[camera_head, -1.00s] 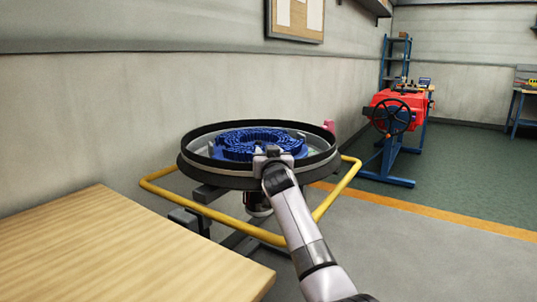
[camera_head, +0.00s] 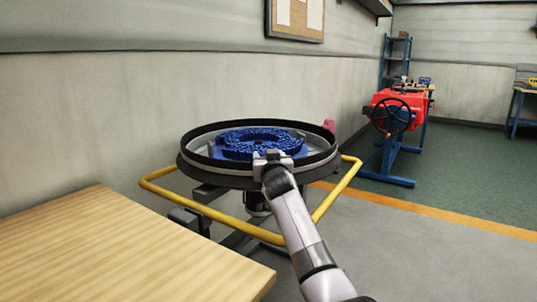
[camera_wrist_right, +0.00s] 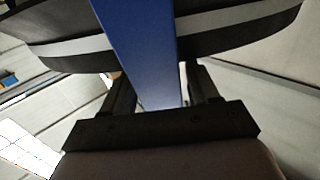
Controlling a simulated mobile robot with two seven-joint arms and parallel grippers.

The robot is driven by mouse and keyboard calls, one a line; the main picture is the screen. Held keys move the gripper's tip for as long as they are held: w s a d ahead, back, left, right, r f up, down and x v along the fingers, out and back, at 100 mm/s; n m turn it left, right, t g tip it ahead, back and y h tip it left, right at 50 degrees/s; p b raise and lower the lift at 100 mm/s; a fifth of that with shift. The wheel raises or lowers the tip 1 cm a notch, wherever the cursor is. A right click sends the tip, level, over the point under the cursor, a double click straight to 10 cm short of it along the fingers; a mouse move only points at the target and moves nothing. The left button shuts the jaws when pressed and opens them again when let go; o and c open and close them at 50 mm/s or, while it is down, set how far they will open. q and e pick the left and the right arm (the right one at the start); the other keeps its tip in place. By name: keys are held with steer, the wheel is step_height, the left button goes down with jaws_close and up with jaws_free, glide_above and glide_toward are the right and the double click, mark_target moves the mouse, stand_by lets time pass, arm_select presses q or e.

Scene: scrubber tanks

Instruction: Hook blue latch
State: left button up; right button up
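The round scrubber tank (camera_head: 185,168) has a black rim and a pale band. My right gripper (camera_head: 272,156) is at its near side, with its two fingers spread. In the right wrist view, a blue bar (camera_wrist_right: 136,40), seemingly the latch, runs down between the dark fingers of my right gripper (camera_wrist_right: 160,88). The fingers stand on either side of it, with a thin gap at the right finger. The head view does not clearly show the bar, because the gripper covers that part of the tank. My left gripper is not in view.
A wooden table (camera_head: 120,245) is at the near left. A red machine with a handwheel (camera_head: 392,115) stands at the back right. Grey floor (camera_head: 430,255) is open at the right.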

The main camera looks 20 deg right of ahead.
steer(key=shift+r, duration=0.1)
stand_by(0.3)
steer(key=shift+s+a, duration=0.15)
steer(key=shift+s, duration=0.3)
arm_select(q)
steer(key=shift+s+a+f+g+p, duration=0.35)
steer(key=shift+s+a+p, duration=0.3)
steer(key=shift+p, duration=0.3)
arm_select(e)
steer(key=v, duration=0.6)
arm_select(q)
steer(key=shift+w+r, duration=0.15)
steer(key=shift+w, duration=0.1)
